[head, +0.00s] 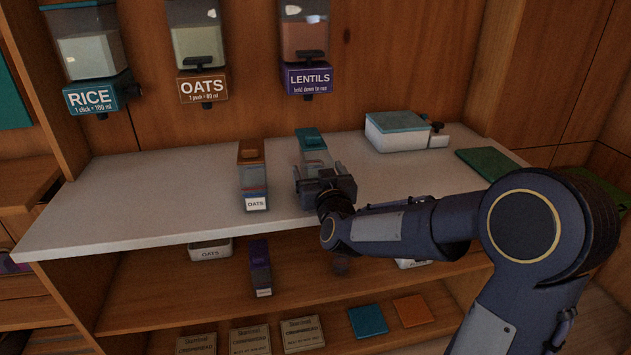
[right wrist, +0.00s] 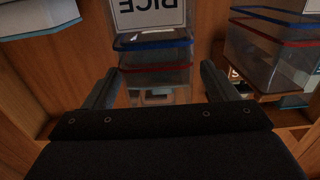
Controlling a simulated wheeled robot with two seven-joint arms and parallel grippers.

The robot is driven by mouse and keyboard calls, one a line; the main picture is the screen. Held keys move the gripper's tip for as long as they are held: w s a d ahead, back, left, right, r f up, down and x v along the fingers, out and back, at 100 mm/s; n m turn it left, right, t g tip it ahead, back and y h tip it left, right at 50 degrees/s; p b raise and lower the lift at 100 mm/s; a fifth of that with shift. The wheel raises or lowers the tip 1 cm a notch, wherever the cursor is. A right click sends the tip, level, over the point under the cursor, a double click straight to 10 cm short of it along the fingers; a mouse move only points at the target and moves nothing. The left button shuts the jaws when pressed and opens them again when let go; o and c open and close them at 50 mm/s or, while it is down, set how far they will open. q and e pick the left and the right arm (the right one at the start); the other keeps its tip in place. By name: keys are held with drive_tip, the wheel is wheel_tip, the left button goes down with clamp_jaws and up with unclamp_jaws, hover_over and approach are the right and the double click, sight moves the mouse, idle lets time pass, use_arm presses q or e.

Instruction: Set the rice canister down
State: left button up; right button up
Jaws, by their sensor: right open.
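The rice canister (head: 313,157) is clear with a teal lid and appears upright on the pale counter (head: 150,195); my gripper hides its lower part in the head view. In the right wrist view the rice canister (right wrist: 155,55) shows an upside-down RICE label and blue and red bands. My right gripper (head: 320,176) is at its near side. The open fingers of my right gripper (right wrist: 160,72) lie left and right of the canister, with visible gaps. My left gripper is not in view.
The oats canister (head: 252,180), orange-lidded, stands left of the rice canister. A teal-lidded box (head: 395,132) and a green mat (head: 488,164) lie to the right. Rice (head: 91,98), oats (head: 203,86) and lentils (head: 308,78) dispensers hang above. The counter's left part is clear.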

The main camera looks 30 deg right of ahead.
drive_tip(key=shift+x, duration=1.6)
drive_tip(key=shift+c, duration=0.3)
drive_tip(key=c, duration=1.2)
drive_tip(key=shift+r, duration=0.15)
